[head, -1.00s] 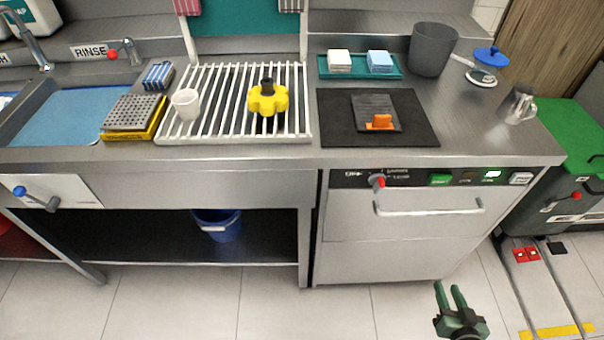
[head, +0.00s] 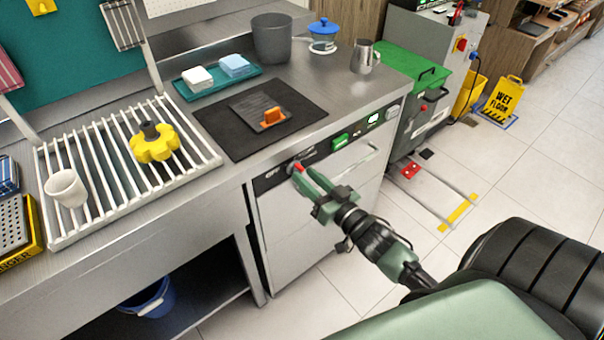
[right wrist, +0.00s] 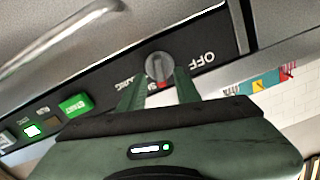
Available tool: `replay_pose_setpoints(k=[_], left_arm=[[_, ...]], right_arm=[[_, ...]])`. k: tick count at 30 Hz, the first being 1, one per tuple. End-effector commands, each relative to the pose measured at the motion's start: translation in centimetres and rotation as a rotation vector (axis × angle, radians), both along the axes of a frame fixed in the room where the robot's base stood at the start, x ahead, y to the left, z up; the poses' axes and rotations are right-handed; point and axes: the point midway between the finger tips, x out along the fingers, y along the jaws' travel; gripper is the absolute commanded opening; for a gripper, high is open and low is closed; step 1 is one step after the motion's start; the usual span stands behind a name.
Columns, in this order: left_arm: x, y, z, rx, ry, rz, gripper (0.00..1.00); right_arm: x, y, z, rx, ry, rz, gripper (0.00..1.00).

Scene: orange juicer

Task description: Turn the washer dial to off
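The washer dial (head: 296,167) is on the dark control strip at the top of the washer front (head: 300,220). In the right wrist view the dial (right wrist: 158,67) is a round grey knob with a red mark at its lower edge. The OFF label (right wrist: 203,63) is to its right there and the red mark does not point at it. My right gripper (right wrist: 160,78) is open, with its fingertips at the dial, one to each side of its lower part. In the head view the right gripper (head: 308,178) partly covers the dial. My left gripper is not in view.
The washer handle (head: 350,158) and a green button (head: 340,141) are right of the dial. A green-lidded bin (head: 415,68) stands beyond the washer.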

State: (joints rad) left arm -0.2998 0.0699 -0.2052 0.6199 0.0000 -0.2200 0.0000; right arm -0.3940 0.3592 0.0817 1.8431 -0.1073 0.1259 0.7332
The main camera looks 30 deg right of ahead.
Motion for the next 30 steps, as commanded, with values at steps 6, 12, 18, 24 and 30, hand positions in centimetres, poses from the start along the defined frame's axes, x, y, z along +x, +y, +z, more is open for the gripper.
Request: replay_pose_setpoints(k=[6,12,18,24,30], left_arm=[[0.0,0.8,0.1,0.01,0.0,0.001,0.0],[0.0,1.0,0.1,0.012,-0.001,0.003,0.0],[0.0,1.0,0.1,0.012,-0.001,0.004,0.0],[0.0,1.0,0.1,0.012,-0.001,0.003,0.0],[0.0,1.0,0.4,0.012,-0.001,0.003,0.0]], right_arm=[[1.7,0.1,0.0,-0.002,0.0,0.0,0.33],[1.7,0.1,-0.1,-0.002,0.002,0.001,0.33],[1.7,0.1,-0.1,-0.001,0.002,0.001,0.0],[1.7,0.2,-0.1,-0.004,0.002,0.001,0.0],[1.7,0.2,0.0,-0.043,-0.001,0.0,0.0]])
